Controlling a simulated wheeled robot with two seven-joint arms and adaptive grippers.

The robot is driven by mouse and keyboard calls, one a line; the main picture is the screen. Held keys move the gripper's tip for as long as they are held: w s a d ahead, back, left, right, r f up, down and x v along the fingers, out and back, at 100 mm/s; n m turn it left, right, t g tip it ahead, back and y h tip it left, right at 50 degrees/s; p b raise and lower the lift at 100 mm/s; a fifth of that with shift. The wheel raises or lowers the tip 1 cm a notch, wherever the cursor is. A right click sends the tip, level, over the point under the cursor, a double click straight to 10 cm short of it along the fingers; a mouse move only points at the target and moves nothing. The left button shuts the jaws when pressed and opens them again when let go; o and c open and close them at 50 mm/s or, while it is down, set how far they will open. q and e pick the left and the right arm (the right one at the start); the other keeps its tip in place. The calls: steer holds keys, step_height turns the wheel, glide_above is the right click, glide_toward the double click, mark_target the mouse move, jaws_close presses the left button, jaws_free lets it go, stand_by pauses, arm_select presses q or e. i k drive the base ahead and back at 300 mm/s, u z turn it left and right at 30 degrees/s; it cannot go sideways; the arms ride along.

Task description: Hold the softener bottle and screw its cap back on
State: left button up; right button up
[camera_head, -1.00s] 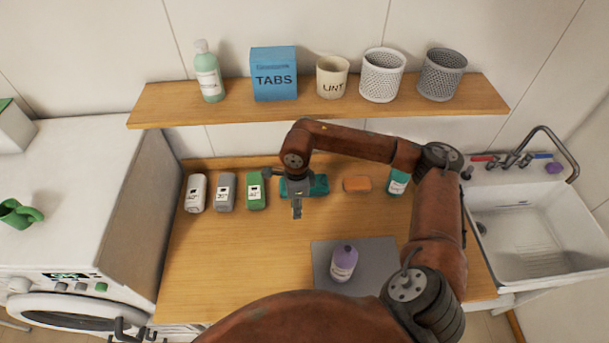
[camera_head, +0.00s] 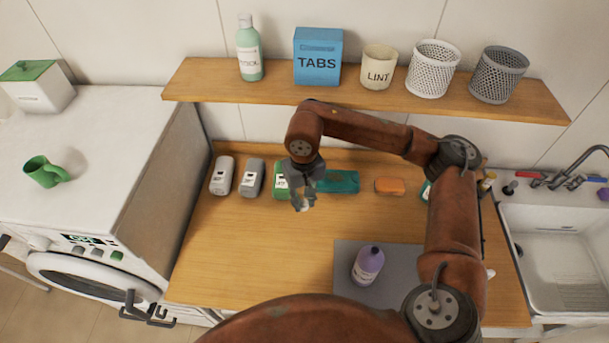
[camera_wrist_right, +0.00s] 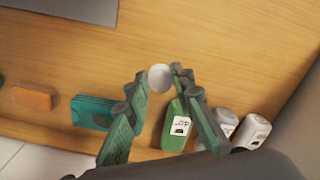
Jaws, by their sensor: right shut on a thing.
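The purple softener bottle (camera_head: 367,267) stands upright on the grey mat (camera_head: 345,293) in the head view. Its top is a short dark neck, with no white cap on it. My right gripper (camera_head: 302,203) is shut on a small round white cap (camera_wrist_right: 159,77), which shows between the fingertips in the right wrist view. In the head view the gripper is over the counter, to the left of the bottle and farther back, apart from it. My left gripper is not in view. The bottle is outside the right wrist view.
Along the back of the counter (camera_head: 230,250) stand grey and green bottles (camera_head: 250,178), a teal item (camera_head: 340,182) and an orange block (camera_head: 389,186). A shelf (camera_head: 395,98) hangs above. The sink (camera_head: 560,235) is right. The counter's left middle is clear.

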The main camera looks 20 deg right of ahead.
mark_target(370, 259)
steer(key=u, duration=1.3)
steer(key=k, duration=2.15)
steer(key=z, duration=1.15)
steer(key=i, duration=0.5)
steer(key=u, duration=0.1)
